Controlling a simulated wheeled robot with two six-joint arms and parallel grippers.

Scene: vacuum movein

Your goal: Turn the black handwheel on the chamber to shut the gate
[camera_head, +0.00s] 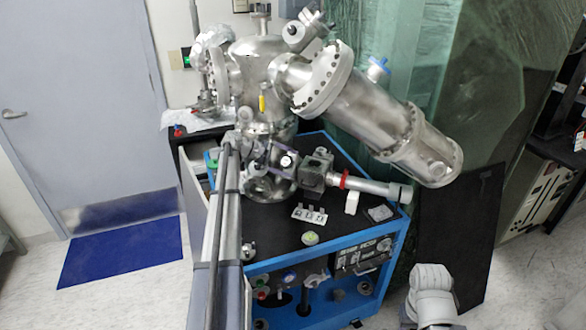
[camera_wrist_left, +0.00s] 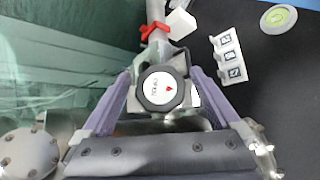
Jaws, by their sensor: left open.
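The black handwheel (camera_wrist_left: 161,88) has a white face with a red mark and sits in the middle of the left wrist view. In the head view the handwheel (camera_head: 287,160) is small and partly hidden by my gripper, beside a dark valve block on the steel chamber (camera_head: 262,62). My left gripper (camera_wrist_left: 162,76) is open, with one purple-grey finger on each side of the handwheel. I cannot tell whether the fingers touch its rim. In the head view my left gripper (camera_head: 279,162) is at the handwheel.
A steel tube with a red ring (camera_head: 344,180) runs right from the valve block. A white slotted holder (camera_head: 309,215) and a green-topped round piece (camera_head: 310,238) are on the black top of the blue-framed cart (camera_head: 392,240). A large steel cylinder (camera_head: 375,112) overhangs the right.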

